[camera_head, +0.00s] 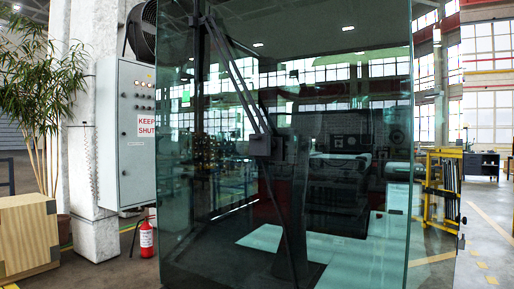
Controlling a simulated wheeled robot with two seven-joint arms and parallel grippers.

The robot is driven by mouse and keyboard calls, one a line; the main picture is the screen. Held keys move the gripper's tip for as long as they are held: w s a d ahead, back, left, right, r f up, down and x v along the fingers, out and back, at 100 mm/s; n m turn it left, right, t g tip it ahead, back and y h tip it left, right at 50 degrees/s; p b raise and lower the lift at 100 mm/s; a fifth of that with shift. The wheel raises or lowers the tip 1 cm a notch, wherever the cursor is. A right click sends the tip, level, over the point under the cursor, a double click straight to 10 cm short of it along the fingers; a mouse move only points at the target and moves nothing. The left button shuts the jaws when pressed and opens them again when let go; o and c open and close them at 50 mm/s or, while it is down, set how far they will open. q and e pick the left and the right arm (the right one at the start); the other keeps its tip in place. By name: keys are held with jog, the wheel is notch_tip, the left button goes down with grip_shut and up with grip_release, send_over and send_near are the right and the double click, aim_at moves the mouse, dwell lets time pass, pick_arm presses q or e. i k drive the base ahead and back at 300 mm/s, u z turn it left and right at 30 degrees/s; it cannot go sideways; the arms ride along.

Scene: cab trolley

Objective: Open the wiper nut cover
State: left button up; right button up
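A large tinted glass pane (340,215) of the cab fills the middle of the view. A dark wiper (238,82) lies across it, with two thin arms running from the upper left down to a small black block (262,146) near the middle of the pane. A thin dark bar continues from the block down to the lower right. I cannot clearly make out the wiper nut cover or whether it is open or shut. Neither of my grippers is in view.
A grey control cabinet (127,170) stands left of the cab, with a red fire extinguisher (146,240) on the floor below. A wooden crate (27,237) and a plant (38,90) are farther left. Yellow racking (441,185) stands to the right. The glass shows reflections.

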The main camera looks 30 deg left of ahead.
aim_at(259, 145)
jog(key=u, duration=0.45)
jog(key=k, duration=0.55)
jog(key=u, duration=1.35)
jog(key=i, duration=1.2)
jog(key=z, duration=0.65)
